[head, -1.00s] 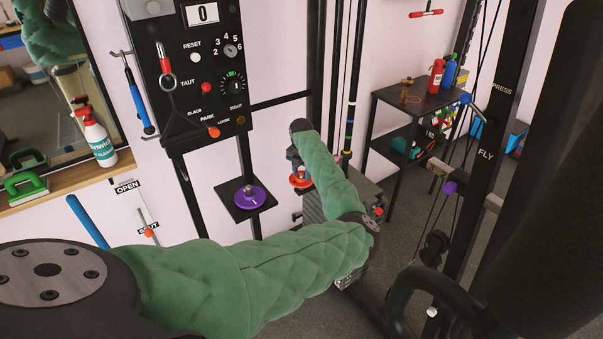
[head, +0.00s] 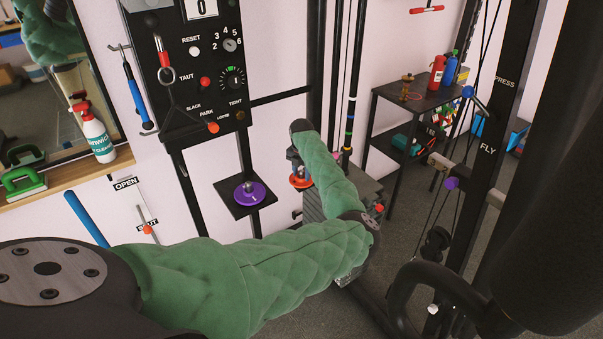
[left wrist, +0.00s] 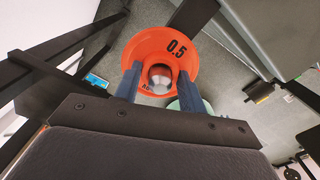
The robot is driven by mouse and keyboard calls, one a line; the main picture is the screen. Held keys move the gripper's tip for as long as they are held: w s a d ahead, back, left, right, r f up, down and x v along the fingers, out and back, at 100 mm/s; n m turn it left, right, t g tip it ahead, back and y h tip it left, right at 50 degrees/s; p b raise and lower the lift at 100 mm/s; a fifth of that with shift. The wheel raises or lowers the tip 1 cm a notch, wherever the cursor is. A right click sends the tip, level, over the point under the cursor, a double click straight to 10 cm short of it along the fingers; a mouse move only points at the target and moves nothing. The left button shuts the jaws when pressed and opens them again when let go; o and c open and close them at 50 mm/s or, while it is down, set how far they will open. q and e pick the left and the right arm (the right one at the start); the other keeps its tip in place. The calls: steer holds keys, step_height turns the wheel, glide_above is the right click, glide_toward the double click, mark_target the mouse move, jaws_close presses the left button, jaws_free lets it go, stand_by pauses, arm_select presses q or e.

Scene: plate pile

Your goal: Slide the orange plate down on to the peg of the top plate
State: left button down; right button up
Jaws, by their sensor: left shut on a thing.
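The orange plate (head: 300,178), marked 0.5, shows partly behind my green left forearm in the head view. In the left wrist view the plate (left wrist: 182,45) fills the upper middle. My left gripper (left wrist: 158,86) is shut on the plate's raised middle, with one blue finger on each side. A rounded, shiny metal-tipped part shows in the plate's centre. I cannot tell whether it is the peg. The top plate and its peg are not clearly visible; my forearm and the orange plate cover that area. My right gripper is not in view.
A purple plate (head: 250,193) with a metal stub rests on a small black shelf (head: 231,209). A black control panel (head: 190,75) hangs above it. Black machine uprights (head: 488,110) stand at the right. A black side table (head: 430,92) is behind.

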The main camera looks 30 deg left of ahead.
arm_select(q)
steer(key=shift+f+b, duration=0.35)
steer(key=shift+f, duration=0.2)
steer(key=c, duration=0.7)
jaws_free()
steer(key=shift+c, duration=0.2)
steer(key=shift+r, duration=0.1)
